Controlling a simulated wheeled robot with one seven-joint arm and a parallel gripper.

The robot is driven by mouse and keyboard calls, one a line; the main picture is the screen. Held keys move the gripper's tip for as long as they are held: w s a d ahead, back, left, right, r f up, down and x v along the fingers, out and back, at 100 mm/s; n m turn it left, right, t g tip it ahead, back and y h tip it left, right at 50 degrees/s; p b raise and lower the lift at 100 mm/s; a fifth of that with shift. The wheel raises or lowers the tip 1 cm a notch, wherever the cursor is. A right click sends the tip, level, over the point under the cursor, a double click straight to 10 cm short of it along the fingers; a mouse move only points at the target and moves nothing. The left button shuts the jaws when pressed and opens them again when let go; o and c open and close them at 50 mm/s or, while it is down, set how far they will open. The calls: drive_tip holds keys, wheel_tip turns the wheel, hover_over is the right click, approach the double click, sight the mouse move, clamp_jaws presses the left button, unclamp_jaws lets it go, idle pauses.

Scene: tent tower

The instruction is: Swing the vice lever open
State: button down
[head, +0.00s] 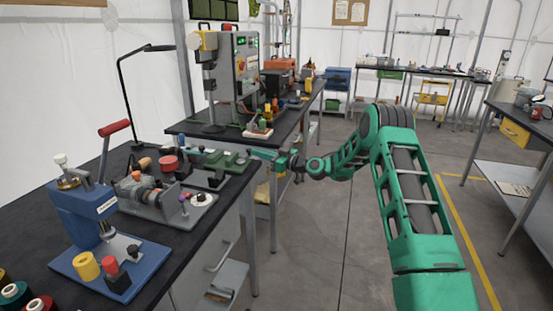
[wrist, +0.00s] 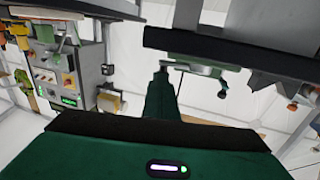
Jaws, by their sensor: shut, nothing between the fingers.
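A low green vice-like device (head: 228,160) sits on the dark bench near its right edge. My gripper (head: 264,153) reaches in from the right, beside the device's right end. The fingers look small and dark there; they are shut, with nothing held. In the wrist view, which is turned over, green metalwork (wrist: 205,68) hangs from the dark bench edge, near the shut finger tips (wrist: 161,70). A thin dark rod (wrist: 180,84) shows beside the fingers; I cannot tell whether it is the vice lever. Whether the fingers touch anything is unclear.
On the near bench (head: 28,222) stand a blue press (head: 85,215), a grey geared fixture (head: 150,200) and a black lamp (head: 128,95). A grey control cabinet (head: 238,75) stands on the bench behind. The floor (head: 310,245) right of the near bench is clear.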

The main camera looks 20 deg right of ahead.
drive_tip(key=shift+w+a+r, duration=0.1)
drive_tip(key=shift+w, duration=0.65)
drive_tip(key=shift+a, duration=0.15)
